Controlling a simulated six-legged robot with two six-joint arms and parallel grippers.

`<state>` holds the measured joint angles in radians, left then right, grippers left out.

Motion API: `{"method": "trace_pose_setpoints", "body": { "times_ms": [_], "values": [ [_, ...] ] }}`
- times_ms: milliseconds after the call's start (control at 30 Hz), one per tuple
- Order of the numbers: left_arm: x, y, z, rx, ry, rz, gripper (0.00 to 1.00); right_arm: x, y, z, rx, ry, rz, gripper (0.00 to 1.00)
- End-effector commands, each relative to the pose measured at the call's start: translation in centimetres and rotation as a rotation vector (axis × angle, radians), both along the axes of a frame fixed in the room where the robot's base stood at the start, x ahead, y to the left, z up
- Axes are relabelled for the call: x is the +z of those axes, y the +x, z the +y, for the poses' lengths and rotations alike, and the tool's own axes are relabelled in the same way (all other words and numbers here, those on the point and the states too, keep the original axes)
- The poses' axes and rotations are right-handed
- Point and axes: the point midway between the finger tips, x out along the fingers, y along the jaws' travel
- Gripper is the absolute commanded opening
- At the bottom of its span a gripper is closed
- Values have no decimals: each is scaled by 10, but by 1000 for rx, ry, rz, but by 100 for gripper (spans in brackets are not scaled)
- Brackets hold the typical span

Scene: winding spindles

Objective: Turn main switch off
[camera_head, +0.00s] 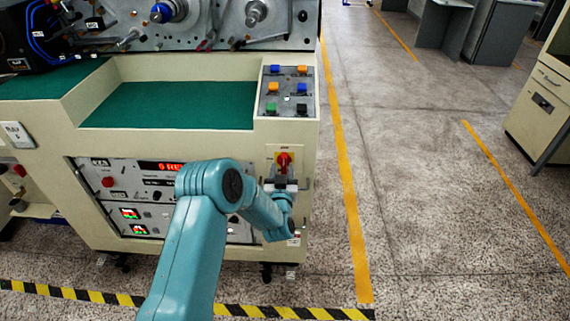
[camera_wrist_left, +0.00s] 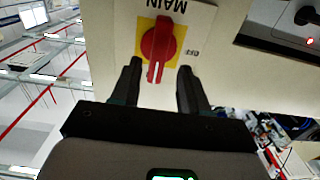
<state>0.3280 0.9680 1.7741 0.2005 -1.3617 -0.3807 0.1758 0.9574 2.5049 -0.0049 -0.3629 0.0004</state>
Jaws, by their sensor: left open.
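The main switch is a red rotary knob (camera_head: 284,160) on a yellow plate, on the front panel of the cream machine at its right side. In the left wrist view the knob (camera_wrist_left: 158,48) sits on its yellow square, with the word MAIN upside down above it and OFF at the right. My left gripper (camera_head: 283,180) is in front of the switch, just below the knob. In the left wrist view its two dark fingers (camera_wrist_left: 160,80) are apart on either side of the knob's lower end, with nothing seen between them but the knob's handle. My right gripper is not in view.
A panel of coloured buttons (camera_head: 287,90) is above the switch. A control panel with red displays (camera_head: 130,185) is left of it, partly hidden by my left arm. Yellow-black floor tape (camera_head: 80,294) runs before the machine.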

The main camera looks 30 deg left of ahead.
Motion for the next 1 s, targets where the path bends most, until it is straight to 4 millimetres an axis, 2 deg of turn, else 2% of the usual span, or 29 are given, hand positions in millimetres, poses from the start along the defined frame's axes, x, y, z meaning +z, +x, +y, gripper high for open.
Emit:
{"method": "trace_pose_setpoints", "body": {
  "times_ms": [200, 500, 533, 600, 667, 1000],
  "values": [
    [0, 21, 9, -3, 0, -1, 45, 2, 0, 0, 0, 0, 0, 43],
    [-1, 25, 7, -6, -1, 0, 45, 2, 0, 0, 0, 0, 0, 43],
    [-1, 25, 7, -6, -1, 0, 41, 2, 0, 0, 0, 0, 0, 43],
    [-1, 25, 6, -6, -1, 0, 19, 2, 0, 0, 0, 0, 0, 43],
    [-1, 25, 6, -6, -1, 0, 0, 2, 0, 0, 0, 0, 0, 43],
    [-2, 25, 7, -5, -23, -14, 0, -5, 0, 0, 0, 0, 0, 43]
  ]
}}
